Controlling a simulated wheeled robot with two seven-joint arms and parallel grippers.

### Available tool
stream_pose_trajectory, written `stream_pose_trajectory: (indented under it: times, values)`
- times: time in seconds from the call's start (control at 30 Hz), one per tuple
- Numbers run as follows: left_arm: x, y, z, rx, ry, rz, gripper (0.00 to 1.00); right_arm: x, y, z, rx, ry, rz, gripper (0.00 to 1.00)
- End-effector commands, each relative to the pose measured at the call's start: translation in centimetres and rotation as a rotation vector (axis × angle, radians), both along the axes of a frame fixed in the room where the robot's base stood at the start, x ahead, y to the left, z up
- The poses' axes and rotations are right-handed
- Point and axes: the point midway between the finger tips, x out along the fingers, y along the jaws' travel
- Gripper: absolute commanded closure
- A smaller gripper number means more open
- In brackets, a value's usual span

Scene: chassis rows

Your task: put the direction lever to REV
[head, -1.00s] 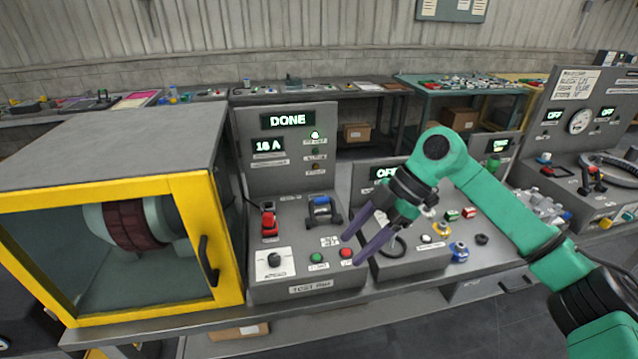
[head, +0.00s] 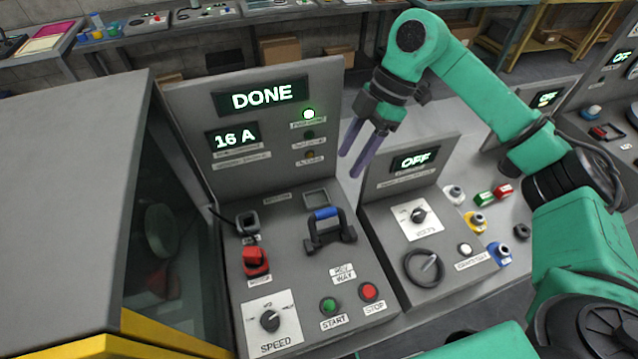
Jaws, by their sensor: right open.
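A blue-gripped lever (head: 327,226) on a dark bracket stands on the sloping deck of the grey test console (head: 290,290). It looks like the direction lever, but no REV mark near it is readable, so I cannot tell its setting. A small grey window (head: 316,197) lies just behind it. My right gripper (head: 351,165) is open and empty, its two dark fingers pointing down and left. In the picture it is above and right of the lever, clearly apart from it. My left gripper is not in view.
The upright panel shows DONE (head: 262,95) and 16 A. A red switch (head: 255,261), SPEED knob (head: 270,319), green START (head: 329,306) and red STOP (head: 369,292) buttons surround the lever. A console reading OFF (head: 414,160) stands right; a yellow-framed cabinet (head: 160,340) stands left.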

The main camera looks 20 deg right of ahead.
Motion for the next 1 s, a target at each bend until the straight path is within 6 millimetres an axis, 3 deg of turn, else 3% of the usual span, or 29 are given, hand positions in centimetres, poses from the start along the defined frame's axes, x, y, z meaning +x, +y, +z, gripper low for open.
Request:
stream_pose_trajectory:
  times: [0.17,0.3,0.53,0.67,0.9,0.93,1.0]
  values:
    - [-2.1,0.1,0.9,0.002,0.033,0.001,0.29,-0.3,1.3,-2.9,0.0,0.006,0.002,0.42]
    - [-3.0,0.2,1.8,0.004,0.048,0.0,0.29,-0.6,2.8,-6.4,0.001,0.007,0.002,0.42]
    - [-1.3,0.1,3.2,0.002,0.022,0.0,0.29,-0.8,4.8,-11.4,0.003,0.003,0.001,0.42]
    - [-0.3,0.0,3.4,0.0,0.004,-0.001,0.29,-0.8,5.3,-12.7,0.002,0.0,0.001,0.42]
    - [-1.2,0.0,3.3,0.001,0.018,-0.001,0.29,-0.8,5.4,-13.0,0.002,-0.001,0.0,0.42]
    - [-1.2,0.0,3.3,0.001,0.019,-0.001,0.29,-0.8,5.4,-12.9,0.002,-0.001,0.0,0.49]
    - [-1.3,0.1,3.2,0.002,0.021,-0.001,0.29,-0.8,5.4,-12.9,0.002,-0.001,0.0,0.76]
